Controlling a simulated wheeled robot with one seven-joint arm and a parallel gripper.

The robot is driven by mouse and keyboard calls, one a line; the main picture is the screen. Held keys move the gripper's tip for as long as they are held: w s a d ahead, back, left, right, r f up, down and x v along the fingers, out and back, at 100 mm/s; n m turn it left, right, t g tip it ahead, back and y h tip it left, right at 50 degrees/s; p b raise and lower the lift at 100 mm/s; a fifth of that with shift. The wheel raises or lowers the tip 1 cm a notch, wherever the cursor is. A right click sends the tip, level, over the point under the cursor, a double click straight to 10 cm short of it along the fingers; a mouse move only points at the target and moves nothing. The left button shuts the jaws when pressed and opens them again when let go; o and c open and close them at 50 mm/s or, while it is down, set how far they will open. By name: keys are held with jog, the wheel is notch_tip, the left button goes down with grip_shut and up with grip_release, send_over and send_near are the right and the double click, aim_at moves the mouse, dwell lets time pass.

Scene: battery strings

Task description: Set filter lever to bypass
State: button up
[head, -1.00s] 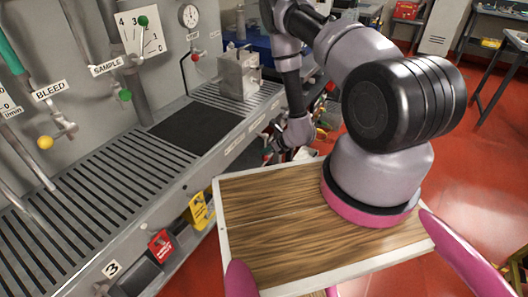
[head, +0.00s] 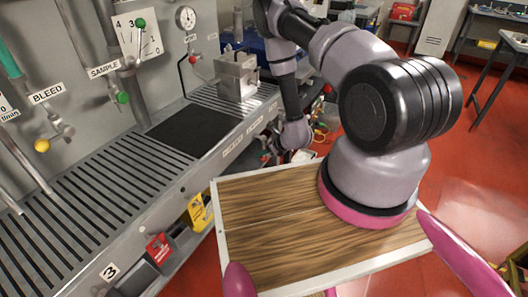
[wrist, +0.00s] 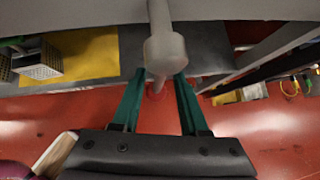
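In the wrist view, a grey lever-like fitting (wrist: 165,50) with a round shaft comes down from the bench edge at the top middle. No filter label is readable. In the head view, my wrist (head: 296,134) is beside the bench front, and the fingertips are hidden or too small to make out.
The grey bench (head: 95,215) with a slotted top runs along the left. A metal block (head: 237,75) stands on it. BLEED and SAMPLE valves are on the back panel. Red floor is open at right.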

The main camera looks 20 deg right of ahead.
jog(key=v, duration=1.1)
jog(key=shift+w, duration=0.1)
jog(key=shift+a, duration=0.1)
jog(key=w+a+r+n+y, duration=0.2)
jog(key=a+r, duration=0.2)
jog(key=r, duration=0.4)
jog(key=w+a+r+n+y, duration=0.25)
jog(key=a+r, duration=0.25)
jog(key=r, duration=0.4)
jog(key=s+a+r+n+g+y, duration=0.15)
jog(key=r+n, duration=0.25)
jog(key=r, duration=0.4)
jog(key=s+a+r+n+g+y, duration=0.1)
jog(key=s+a+r+n+g, duration=0.2)
jog(key=r, duration=0.5)
jog(key=s+d+r+n+g+h, duration=0.1)
jog(key=s+d+r+n+h, duration=0.15)
jog(key=s+r+n, duration=0.7)
jog(key=s+d+r+n+t+h, duration=0.4)
jog(key=s+d+r+h, duration=0.3)
jog(key=r, duration=0.5)
jog(key=s+d+t, duration=0.1)
jog(key=s+d, duration=0.1)
jog(key=shift+d+r, duration=0.3)
jog(key=shift+r, duration=0.05)
